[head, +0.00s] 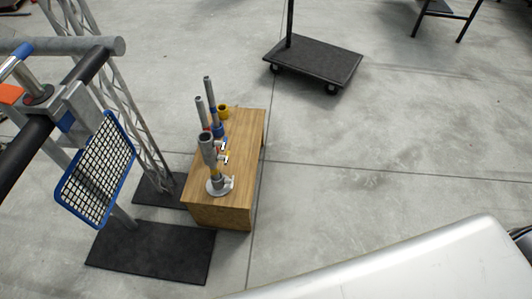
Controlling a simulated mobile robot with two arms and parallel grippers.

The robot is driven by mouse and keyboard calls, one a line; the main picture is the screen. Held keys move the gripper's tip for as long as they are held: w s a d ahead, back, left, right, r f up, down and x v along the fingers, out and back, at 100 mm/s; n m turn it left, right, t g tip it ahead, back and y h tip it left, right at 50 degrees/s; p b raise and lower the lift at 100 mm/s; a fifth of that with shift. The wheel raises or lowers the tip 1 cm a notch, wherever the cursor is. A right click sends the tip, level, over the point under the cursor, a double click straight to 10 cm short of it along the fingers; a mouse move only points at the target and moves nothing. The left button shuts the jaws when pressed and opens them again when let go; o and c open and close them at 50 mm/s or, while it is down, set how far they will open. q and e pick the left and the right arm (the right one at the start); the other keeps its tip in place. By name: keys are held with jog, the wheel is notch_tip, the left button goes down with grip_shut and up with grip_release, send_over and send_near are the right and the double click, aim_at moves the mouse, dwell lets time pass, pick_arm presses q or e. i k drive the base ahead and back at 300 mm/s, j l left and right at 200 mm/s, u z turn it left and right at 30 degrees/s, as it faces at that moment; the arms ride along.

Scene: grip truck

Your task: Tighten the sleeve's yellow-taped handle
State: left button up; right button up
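A wooden box (245,150) stands on the floor left of centre, with several pipe-like fittings on top. One is an upright grey tube (207,150) with a yellow band low down, above a round pale flange (219,187). Neither gripper shows.
A blue-framed mesh panel (97,175), a lattice truss (125,105) and dark base plates (150,252) crowd the left. A black wheeled cart (315,62) stands at the back. A large silvery surface (400,275) fills the lower right. The floor right of the box is clear.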

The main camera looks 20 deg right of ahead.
aim_at(225, 157)
jog(key=i+l+u, duration=0.1)
jog(key=u, duration=0.85)
jog(key=i+l+u, duration=0.1)
jog(key=l+u, duration=0.35)
jog(key=l, duration=0.35)
jog(key=l+u, duration=0.45)
jog(key=l, duration=0.35)
jog(key=k+l+u, duration=0.1)
jog(key=l+u, duration=0.35)
jog(key=l, duration=0.35)
